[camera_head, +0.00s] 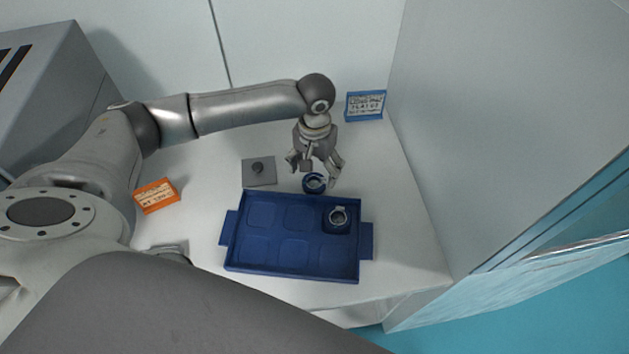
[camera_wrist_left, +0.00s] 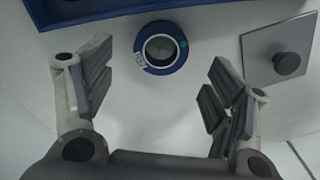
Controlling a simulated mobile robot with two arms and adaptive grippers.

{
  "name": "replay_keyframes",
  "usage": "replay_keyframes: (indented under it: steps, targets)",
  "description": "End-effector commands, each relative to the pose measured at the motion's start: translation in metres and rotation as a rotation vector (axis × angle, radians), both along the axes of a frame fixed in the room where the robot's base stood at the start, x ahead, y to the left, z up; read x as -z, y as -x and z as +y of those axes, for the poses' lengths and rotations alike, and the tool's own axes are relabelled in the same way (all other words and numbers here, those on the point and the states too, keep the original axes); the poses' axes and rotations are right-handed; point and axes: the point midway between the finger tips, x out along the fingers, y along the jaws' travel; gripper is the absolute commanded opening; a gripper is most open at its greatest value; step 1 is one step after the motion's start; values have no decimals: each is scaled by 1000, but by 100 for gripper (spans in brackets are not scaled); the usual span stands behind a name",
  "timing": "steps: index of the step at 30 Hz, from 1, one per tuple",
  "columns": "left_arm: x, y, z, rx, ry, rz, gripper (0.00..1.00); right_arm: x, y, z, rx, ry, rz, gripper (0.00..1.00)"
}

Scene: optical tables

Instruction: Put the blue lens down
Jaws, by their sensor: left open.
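The blue lens (camera_head: 314,183) is a short round piece with a blue rim, standing on the white table just behind the blue tray. My left gripper (camera_head: 314,171) is open above and just behind it. In the left wrist view the blue lens (camera_wrist_left: 161,48) lies ahead of the spread fingers of my left gripper (camera_wrist_left: 160,90), with clear space on both sides. Neither finger touches it there. My right gripper does not show in either view.
The blue tray (camera_head: 230,243) has several compartments; another ring-shaped piece (camera_head: 338,217) sits in its back right one. A grey plate with a knob (camera_head: 259,171) lies left of the lens. An orange sign (camera_head: 155,196) and a blue sign (camera_head: 365,105) stand on the table (camera_head: 408,215). A wall rises at right.

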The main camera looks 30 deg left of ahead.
Motion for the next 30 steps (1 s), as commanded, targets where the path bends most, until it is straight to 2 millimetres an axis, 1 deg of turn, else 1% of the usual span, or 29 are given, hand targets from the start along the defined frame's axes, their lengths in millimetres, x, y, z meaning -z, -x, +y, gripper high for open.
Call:
replay_keyframes:
  steps: [1, 3, 6, 10, 15, 16, 21, 27, 28, 29, 30]
  targets:
    - [6, 1, 0, -2, -2, 6, 78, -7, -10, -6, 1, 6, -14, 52]
    - [17, 1, 0, -2, -2, 4, 78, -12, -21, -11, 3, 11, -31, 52]
    - [31, 1, -1, -2, -2, 3, 78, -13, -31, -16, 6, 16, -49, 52]
    - [39, 1, -1, 0, -1, 1, 78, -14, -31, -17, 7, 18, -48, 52]
    - [40, 1, -1, 0, -1, 1, 78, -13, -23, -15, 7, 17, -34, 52]
    - [40, 1, -1, 0, -1, 1, 76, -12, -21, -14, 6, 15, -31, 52]
    - [39, 1, -1, -1, -1, 1, 54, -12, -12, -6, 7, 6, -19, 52]
    - [39, 1, -1, -1, -1, 0, 29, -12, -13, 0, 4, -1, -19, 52]
    - [39, 0, -1, -1, -1, 0, 27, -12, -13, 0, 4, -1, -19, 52]
    - [39, 0, -1, -1, -1, 0, 23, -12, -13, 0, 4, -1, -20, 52]
    - [39, 0, -1, -1, -1, 0, 23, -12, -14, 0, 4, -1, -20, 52]
